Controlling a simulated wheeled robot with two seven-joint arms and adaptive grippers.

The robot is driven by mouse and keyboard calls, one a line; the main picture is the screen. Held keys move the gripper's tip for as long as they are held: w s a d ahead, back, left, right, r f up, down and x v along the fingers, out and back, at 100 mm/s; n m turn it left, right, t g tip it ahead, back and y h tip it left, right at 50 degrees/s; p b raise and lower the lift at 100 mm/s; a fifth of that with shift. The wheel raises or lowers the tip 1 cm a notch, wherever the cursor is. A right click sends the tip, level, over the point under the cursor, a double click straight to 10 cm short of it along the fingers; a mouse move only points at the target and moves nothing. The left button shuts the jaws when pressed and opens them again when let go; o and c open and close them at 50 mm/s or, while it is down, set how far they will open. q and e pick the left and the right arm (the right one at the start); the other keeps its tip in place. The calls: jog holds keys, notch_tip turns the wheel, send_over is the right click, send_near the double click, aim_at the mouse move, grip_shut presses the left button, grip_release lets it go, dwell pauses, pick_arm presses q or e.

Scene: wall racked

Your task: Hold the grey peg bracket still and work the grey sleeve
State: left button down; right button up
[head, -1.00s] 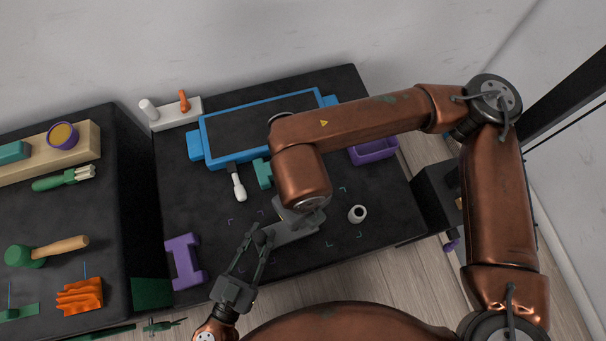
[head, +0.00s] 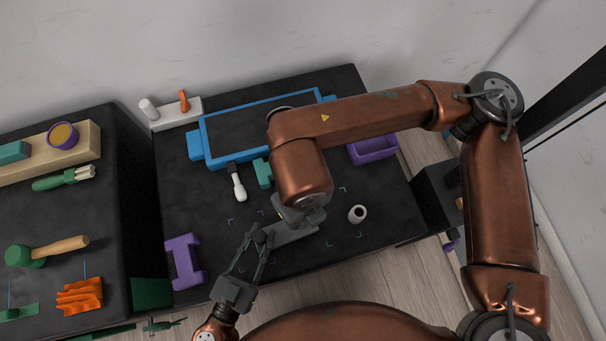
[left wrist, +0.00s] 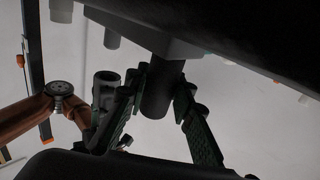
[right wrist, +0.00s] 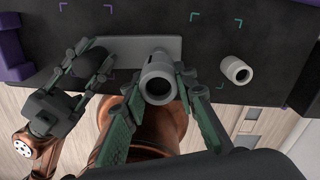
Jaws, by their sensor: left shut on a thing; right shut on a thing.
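The grey peg bracket (head: 290,234) lies near the front middle of the dark table, partly hidden by my right arm. Its flat plate shows in the right wrist view (right wrist: 130,45). My left gripper (head: 262,238) is shut on a dark post (left wrist: 160,95) at the bracket's left end. The light grey sleeve (right wrist: 158,78), a round tube with an open end, stands over the bracket's plate. My right gripper (right wrist: 158,90) is shut on it, one finger on each side. The head view hides this sleeve. How far it sits on a peg cannot be told.
A loose pale ring (head: 357,214) stands to the right of the bracket. A purple part (head: 185,262) lies left, a white-handled tool (head: 238,186) and a teal block (head: 262,173) behind. A blue-framed tray (head: 204,140) and a purple bin (head: 374,154) stand farther back.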

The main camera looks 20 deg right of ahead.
aim_at(259, 235)
pick_arm(q)
jog(key=c, duration=1.6)
grip_release()
pick_arm(e)
jog(key=shift+r, duration=0.1)
pick_arm(q)
jog(key=shift+r+p, duration=2.9)
jog(key=shift+p, duration=1.1)
notch_tip(259, 235, up, 8)
jog(key=p, duration=1)
jog(key=shift+r, duration=0.1)
pick_arm(e)
jog(key=s+r+t, duration=0.1)
jog(key=s+r, duration=0.1)
jog(key=r, duration=1.1)
jog(key=s+r+t, duration=0.1)
jog(key=s+r, duration=0.1)
jog(key=r, duration=1.2)
jog(key=shift+r+t, duration=0.2)
jog(key=shift+t, duration=0.2)
